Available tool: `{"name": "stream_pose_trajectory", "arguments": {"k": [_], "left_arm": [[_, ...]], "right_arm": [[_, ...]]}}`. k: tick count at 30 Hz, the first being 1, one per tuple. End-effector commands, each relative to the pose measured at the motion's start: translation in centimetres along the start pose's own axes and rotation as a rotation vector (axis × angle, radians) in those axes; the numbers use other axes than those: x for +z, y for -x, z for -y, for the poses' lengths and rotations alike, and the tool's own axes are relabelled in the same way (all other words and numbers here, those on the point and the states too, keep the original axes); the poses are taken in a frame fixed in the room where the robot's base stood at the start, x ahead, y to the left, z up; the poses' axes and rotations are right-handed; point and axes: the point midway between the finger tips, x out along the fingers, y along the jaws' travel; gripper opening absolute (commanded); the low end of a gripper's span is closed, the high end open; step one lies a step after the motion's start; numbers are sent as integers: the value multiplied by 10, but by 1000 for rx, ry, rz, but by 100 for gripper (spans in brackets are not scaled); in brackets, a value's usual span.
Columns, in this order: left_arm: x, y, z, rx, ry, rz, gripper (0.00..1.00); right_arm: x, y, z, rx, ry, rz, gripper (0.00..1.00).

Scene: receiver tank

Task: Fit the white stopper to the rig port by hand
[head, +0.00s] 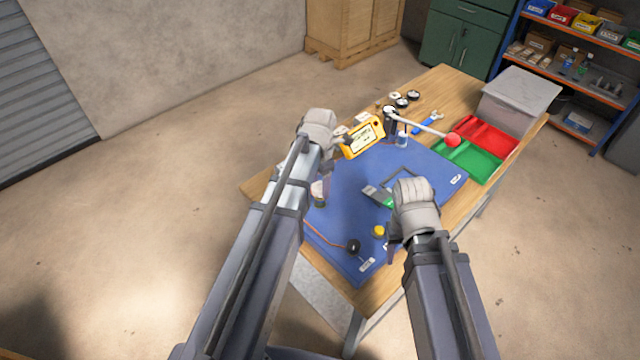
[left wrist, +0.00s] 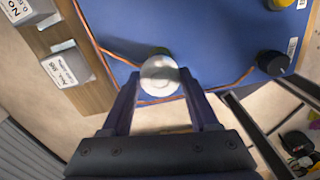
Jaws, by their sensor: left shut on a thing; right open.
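My left gripper (left wrist: 163,95) is shut on the white stopper (left wrist: 160,72), a round pale piece between its fingertips in the left wrist view. A greenish-grey rim shows just behind the stopper; I cannot tell whether that is the rig port or whether the stopper touches it. In the head view the left gripper (head: 325,172) points down over the left part of the blue mat (head: 345,205), above a small pale and dark upright piece (head: 318,194). My right gripper (head: 394,246) is open over the mat's near right part, its fingers partly hidden by the hand.
An orange cable (head: 328,238) runs to a black knob-like piece (head: 353,247). A yellow cap (head: 378,231), a grey and green device (head: 376,196), a yellow meter (head: 362,138), red (head: 488,136) and green (head: 466,160) trays and a grey box (head: 515,98) occupy the table.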

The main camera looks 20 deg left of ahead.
Motion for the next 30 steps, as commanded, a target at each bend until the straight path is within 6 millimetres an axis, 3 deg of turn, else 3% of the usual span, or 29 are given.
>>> {"name": "stream_pose_trajectory", "arguments": {"k": [30], "left_arm": [[0,-8,0,0,-2,0,0]], "right_arm": [[0,-8,1,0,0,0,50]]}}
